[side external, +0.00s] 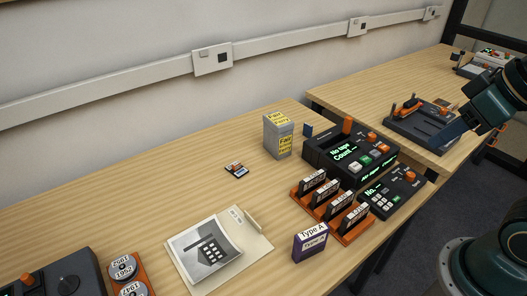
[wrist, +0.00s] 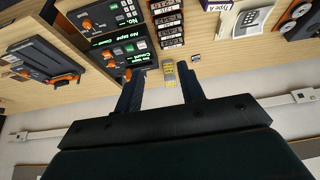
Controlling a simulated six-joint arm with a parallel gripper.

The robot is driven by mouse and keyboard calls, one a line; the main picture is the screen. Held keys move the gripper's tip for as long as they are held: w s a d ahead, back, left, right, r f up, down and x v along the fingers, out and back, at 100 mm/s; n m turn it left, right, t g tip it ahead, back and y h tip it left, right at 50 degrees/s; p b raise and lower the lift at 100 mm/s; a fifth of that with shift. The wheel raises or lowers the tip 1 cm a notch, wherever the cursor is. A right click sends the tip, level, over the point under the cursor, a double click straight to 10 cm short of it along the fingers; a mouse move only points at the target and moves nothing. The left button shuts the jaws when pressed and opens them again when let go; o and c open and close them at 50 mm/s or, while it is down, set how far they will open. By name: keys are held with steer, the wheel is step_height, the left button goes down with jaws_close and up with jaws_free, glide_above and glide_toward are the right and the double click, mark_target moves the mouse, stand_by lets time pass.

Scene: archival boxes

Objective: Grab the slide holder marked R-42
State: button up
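Several dark slide holders with pale labels stand upright in two orange racks; one holder (side external: 318,177) is at the back of the left rack (side external: 298,194). The holders also show in the wrist view (wrist: 170,29). Their labels are too small to read, so I cannot tell which is R-42. A small dark flat item with a pale and orange top (side external: 236,170) lies alone on the table; its marking is unreadable. My gripper (side external: 452,134) is up at the right, away from the racks. In the wrist view (wrist: 158,86) its two fingers are apart with nothing between them.
Black consoles with green displays (side external: 345,152) stand close behind and right of the racks. A purple Type A box (side external: 310,243) stands in front. A grey box with yellow labels (side external: 278,136) is behind. A folder with a photo (side external: 250,247) lies left. The table's back left is clear.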

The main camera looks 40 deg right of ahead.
steer(key=shift+w+r, duration=0.1)
steer(key=w+a+r+n, duration=0.2)
steer(key=w+r+n, duration=0.15)
steer(key=w, duration=0.35)
steer(key=n+g+y, duration=0.2)
steer(key=n+g, duration=0.4)
steer(key=n, duration=1)
glide_above(236, 163)
steer(key=d, duration=0.1)
step_height(236, 163, down, 26)
steer(key=f, duration=0.1)
steer(key=shift+d+r, duration=0.1)
steer(key=shift+r, duration=0.15)
steer(key=shift+f, duration=0.1)
steer(key=shift+s+a+f, duration=0.1)
steer(key=shift+a+f, duration=0.1)
steer(key=shift+f, duration=1)
steer(key=shift+w+a+f, duration=0.1)
steer(key=shift+a+f, duration=0.05)
steer(key=shift+f, duration=1.05)
steer(key=shift+s+a+f, duration=0.1)
steer(key=shift+a+f, duration=0.1)
steer(key=shift+f, duration=1)
